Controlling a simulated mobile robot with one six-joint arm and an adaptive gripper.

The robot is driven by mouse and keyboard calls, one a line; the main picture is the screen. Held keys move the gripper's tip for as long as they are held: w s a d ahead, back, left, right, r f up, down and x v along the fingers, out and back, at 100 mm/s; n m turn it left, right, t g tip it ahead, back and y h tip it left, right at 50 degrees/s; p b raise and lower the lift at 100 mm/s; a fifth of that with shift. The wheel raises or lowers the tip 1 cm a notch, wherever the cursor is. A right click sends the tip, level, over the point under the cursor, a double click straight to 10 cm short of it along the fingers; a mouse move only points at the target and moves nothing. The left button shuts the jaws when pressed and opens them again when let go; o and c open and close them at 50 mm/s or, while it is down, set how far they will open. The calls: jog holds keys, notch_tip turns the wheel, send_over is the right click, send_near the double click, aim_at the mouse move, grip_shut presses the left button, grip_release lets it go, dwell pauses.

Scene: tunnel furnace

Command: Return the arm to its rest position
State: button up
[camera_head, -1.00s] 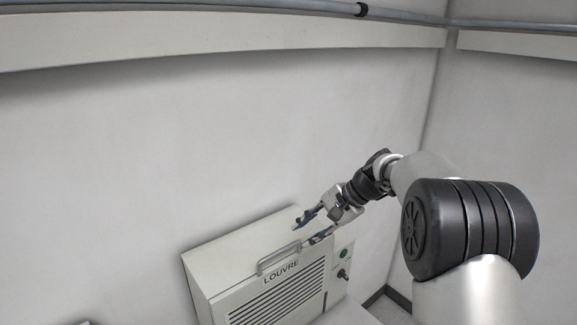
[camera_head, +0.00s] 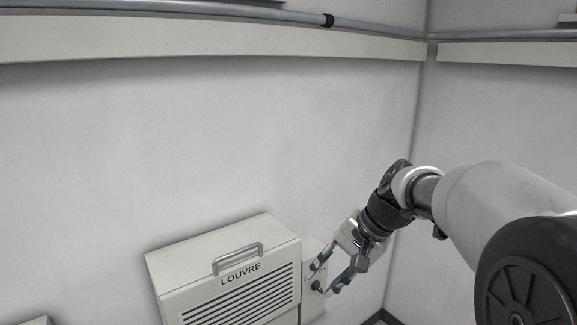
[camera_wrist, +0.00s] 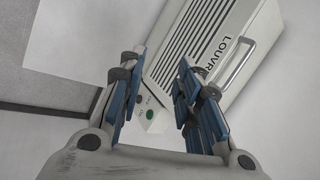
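My gripper (camera_head: 326,283) is at the lower middle-right of the head view, in front of the right side panel of a pale furnace box (camera_head: 200,254) labelled LOUVRE. Its two blue-padded fingers are spread apart with nothing between them. In the wrist view my gripper (camera_wrist: 155,85) is also open and empty, with the box (camera_wrist: 208,50) beyond the fingers. My arm reaches in from the right edge of the head view and is bent at the wrist.
The space above the box is clear.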

jog(key=s+d+f+n+t+h+b, duration=0.1)
jog(key=s+d+f+n+h+b, duration=0.1)
jog(key=s+f+b, duration=0.6)
jog(key=s+d+f+n+t+h+b, duration=0.1)
jog(key=s+d+f+n+h+b, duration=0.2)
jog(key=s+f+b, duration=0.6)
jog(key=s+f+n, duration=0.1)
jog(key=s+f, duration=0.3)
jog(key=s, duration=0.6)
jog(key=shift+s+d+n, duration=0.3)
jog(key=shift+d+n, duration=0.05)
jog(key=shift+n, duration=0.05)
jog(key=shift+w, duration=0.1)
